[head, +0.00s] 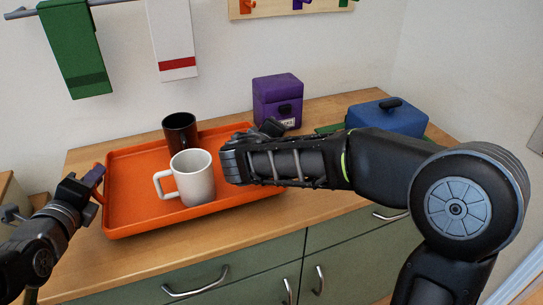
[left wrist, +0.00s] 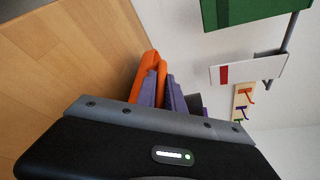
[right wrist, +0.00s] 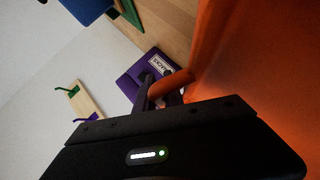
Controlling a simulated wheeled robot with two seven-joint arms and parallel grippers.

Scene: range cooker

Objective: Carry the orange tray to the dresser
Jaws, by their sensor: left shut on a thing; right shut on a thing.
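The orange tray (head: 135,190) is on or just above the wooden top of the green-fronted dresser (head: 250,255); I cannot tell if it touches. A white mug (head: 193,180) and a black cup (head: 180,132) stand upright on it. My left gripper (head: 95,178) is shut on the tray's left handle, and the orange handle (left wrist: 148,75) shows between its fingers in the left wrist view. My right gripper (right wrist: 165,92) is shut on the tray's other handle (right wrist: 172,84); in the head view my right arm hides that grip.
A purple box (head: 277,100) stands behind the tray. A blue box (head: 387,115) sits on something green at the right. Green and white towels (head: 72,50) hang from a rail on the wall. A hook board (head: 285,8) is above. Bare wood shows along the front edge.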

